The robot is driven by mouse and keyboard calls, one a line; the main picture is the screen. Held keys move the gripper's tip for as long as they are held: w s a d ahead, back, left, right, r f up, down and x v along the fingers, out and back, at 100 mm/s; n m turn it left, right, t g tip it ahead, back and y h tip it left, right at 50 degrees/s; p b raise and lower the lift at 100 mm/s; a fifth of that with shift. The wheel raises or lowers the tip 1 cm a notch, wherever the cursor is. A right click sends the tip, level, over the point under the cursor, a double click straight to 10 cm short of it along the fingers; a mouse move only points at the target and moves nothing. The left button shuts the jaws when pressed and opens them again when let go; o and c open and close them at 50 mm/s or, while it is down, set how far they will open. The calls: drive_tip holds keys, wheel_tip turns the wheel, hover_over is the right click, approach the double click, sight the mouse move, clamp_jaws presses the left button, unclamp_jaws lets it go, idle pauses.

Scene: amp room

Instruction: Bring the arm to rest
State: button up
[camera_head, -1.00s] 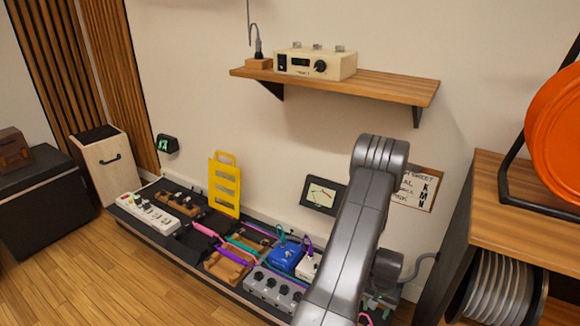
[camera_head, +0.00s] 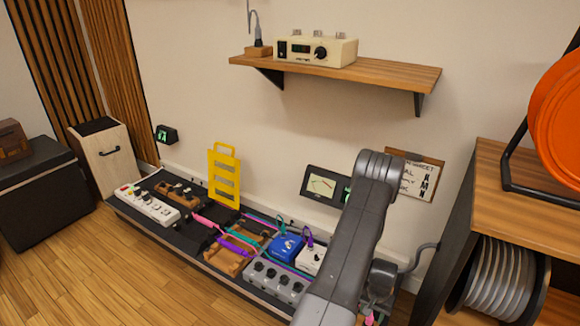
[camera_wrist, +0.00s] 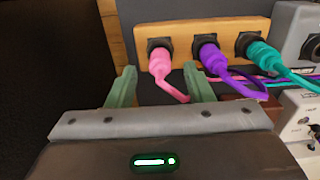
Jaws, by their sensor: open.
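My gripper (camera_wrist: 162,90) shows in the wrist view with its two greenish fingers apart and nothing clearly held between them. A pink plug (camera_wrist: 160,62) sits in a socket of a wooden jack block (camera_wrist: 190,28), just beyond and between the fingertips in the picture. I cannot tell whether the fingers touch it. A purple plug (camera_wrist: 212,58) and a teal plug (camera_wrist: 258,50) sit in the sockets to its right. In the head view my arm (camera_head: 352,235) rises at the right, bent at its top. The gripper is hidden there.
A low pedalboard (camera_head: 160,240) runs along the wall, with a blue pedal (camera_head: 287,247), a grey pedal (camera_head: 275,280) and a yellow rack (camera_head: 224,178). A wall shelf (camera_head: 335,72) holds a cream amp (camera_head: 317,50). A wooden cabinet (camera_head: 530,185) stands at right. Wooden floor (camera_head: 90,280) is clear at left.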

wheel_tip(320, 180, up, 8)
drive_tip(key=p, duration=0.3)
drive_tip(key=shift+w+a+f, duration=0.1)
drive_tip(key=shift+a+f, duration=0.05)
drive_tip(key=shift+f, duration=0.1)
drive_tip(key=w+a+r+n+p, duration=0.1)
drive_tip(key=w+a+r+p, duration=0.1)
drive_tip(key=a+r+p, duration=0.5)
drive_tip(key=shift+w+n, duration=0.4)
drive_tip(key=shift+r, duration=0.1)
